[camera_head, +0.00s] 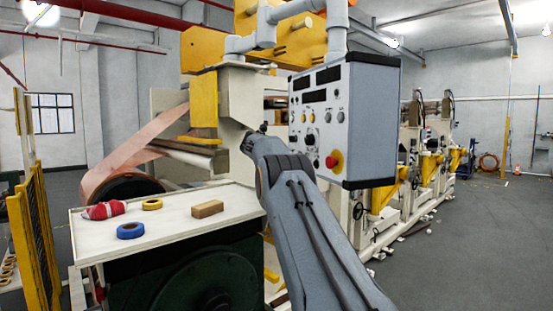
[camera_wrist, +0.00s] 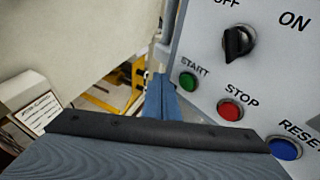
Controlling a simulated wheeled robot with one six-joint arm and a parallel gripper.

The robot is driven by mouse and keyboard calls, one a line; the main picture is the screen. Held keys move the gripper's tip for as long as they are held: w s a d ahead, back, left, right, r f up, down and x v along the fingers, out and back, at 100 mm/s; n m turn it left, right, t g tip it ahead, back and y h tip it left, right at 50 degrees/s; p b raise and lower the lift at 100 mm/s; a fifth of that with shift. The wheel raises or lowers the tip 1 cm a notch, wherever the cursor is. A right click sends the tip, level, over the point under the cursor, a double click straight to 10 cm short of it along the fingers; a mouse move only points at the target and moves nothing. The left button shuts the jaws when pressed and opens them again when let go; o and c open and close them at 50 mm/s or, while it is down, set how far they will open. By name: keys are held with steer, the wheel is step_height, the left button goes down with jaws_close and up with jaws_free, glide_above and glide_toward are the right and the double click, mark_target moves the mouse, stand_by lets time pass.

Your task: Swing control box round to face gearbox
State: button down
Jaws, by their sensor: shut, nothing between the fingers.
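The control box (camera_head: 318,125) is a grey box with black edges, hung from a grey pipe arm. Its panel of knobs, displays and a red button on yellow faces forward and slightly left. My gripper (camera_head: 263,128) is shut and empty at the left side of the box, partly hidden behind my arm. In the wrist view the gripper (camera_wrist: 160,98) is beside the panel's edge, near the green START button (camera_wrist: 188,80); I cannot tell whether it touches the box. I cannot tell for sure which machine part is the gearbox.
A white-topped table (camera_head: 175,228) at left holds a red roll (camera_head: 104,210), a blue tape ring (camera_head: 130,231), a yellow ring (camera_head: 152,204) and a tan block (camera_head: 207,209). Copper foil (camera_head: 140,148) runs behind it. A yellow fence (camera_head: 38,235) stands left.

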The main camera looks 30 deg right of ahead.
steer(key=b+v, duration=0.2)
steer(key=v, duration=0.4)
steer(key=shift+b, duration=0.35)
steer(key=shift+a, duration=0.1)
